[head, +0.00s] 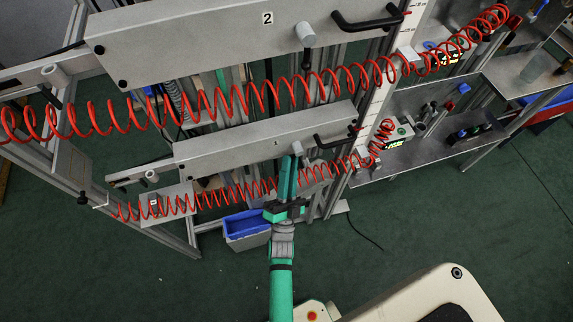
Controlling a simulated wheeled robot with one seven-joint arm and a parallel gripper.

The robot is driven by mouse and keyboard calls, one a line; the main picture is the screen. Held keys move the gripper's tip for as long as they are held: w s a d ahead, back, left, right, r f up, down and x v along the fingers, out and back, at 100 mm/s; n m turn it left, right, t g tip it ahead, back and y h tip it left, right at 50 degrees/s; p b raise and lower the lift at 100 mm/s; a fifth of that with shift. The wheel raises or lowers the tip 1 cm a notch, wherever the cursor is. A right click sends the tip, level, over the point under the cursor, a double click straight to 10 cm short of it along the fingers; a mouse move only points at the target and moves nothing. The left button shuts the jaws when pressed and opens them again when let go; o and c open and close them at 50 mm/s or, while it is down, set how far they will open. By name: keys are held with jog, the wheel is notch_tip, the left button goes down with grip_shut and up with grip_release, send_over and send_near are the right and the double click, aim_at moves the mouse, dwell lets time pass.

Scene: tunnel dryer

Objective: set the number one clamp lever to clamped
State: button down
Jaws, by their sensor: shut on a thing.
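The number one beam (230,148) is a grey bar with a small "1" label, in the middle of the head view. The number one clamp lever (302,144) has a pale round hub on the beam's front, right of the label. My gripper (291,160) is teal and reaches up to the lever just below and left of the hub. Its fingers are shut on the lever and hide most of its arm, so the lever's exact angle cannot be told.
Red coiled hoses (240,108) stretch across the front of the frame, one close around my gripper. The number two beam (200,40) is above, with its own lever hub (306,34). A blue-and-grey bin (247,228) stands left of my arm. Open green floor lies right.

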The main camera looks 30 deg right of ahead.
jog(key=shift+s+d+f+n+t+y, duration=0.15)
jog(key=shift+d+n+t+y, duration=0.6)
jog(key=shift+n+y, duration=2.05)
jog(key=shift+d+f+n+t+y, duration=0.3)
jog(key=shift+n+t+y, duration=0.75)
jog(key=shift+n+y, duration=1.8)
jog(key=shift+s+d+f+n+t+y, duration=0.1)
jog(key=shift+d+n+t+y, duration=0.7)
jog(key=shift+n+y, duration=2)
jog(key=shift+a+n+h, duration=0.1)
jog(key=shift+n+h, duration=0.35)
jog(key=shift+n, duration=0.2)
jog(key=c, duration=1.9)
grip_release()
jog(key=shift+o, duration=0.2)
jog(key=v, duration=1)
jog(key=shift+s+f, duration=0.2)
jog(key=shift+f, duration=0.1)
